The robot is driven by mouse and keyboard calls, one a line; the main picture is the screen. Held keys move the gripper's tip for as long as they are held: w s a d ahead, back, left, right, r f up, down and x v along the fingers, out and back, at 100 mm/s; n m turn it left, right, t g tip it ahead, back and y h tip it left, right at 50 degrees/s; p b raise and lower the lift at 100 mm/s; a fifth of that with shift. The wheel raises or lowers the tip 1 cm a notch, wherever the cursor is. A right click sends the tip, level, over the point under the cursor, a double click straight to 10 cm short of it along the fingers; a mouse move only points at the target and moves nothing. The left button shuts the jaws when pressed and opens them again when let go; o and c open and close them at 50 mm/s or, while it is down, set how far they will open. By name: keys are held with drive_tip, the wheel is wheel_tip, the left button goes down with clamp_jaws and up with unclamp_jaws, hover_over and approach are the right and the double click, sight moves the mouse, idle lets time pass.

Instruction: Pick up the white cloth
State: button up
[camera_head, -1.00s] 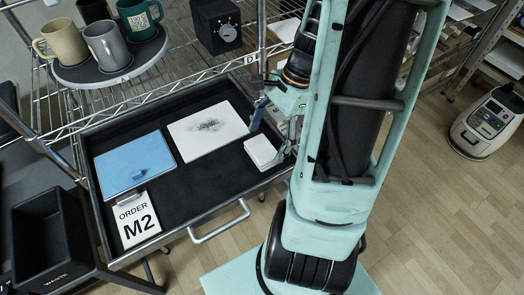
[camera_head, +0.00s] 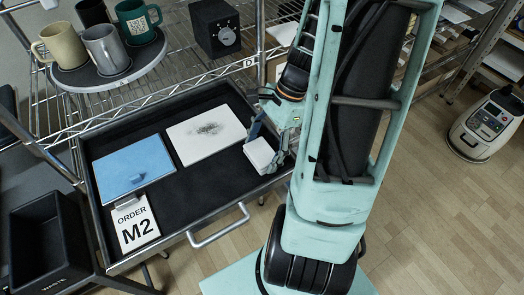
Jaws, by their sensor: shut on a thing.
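The white cloth (camera_head: 260,156) is a small folded pad at the right end of the black drawer tray. My gripper (camera_head: 268,142) is at the cloth, with one finger on its far left side and the other on its right. It is shut on the cloth, which looks slightly tilted. Whether the cloth is clear of the tray floor is hard to tell. Part of the right finger is hidden by my arm.
The drawer tray (camera_head: 205,222) also holds a white plate with a dark smudge (camera_head: 206,134), a blue plate (camera_head: 134,166) and an order card (camera_head: 135,222). Mugs stand on a round board (camera_head: 150,62) behind. A waste bin (camera_head: 47,245) is at left.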

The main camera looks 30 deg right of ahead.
drive_tip(key=shift+r, duration=0.7)
drive_tip(key=s+d+r+p, duration=0.1)
drive_tip(key=s+d+r, duration=0.7)
drive_tip(key=d+r, duration=0.3)
drive_tip(key=shift+s+d+r, duration=0.15)
drive_tip(key=shift+d+r, duration=0.05)
drive_tip(key=shift+r, duration=0.05)
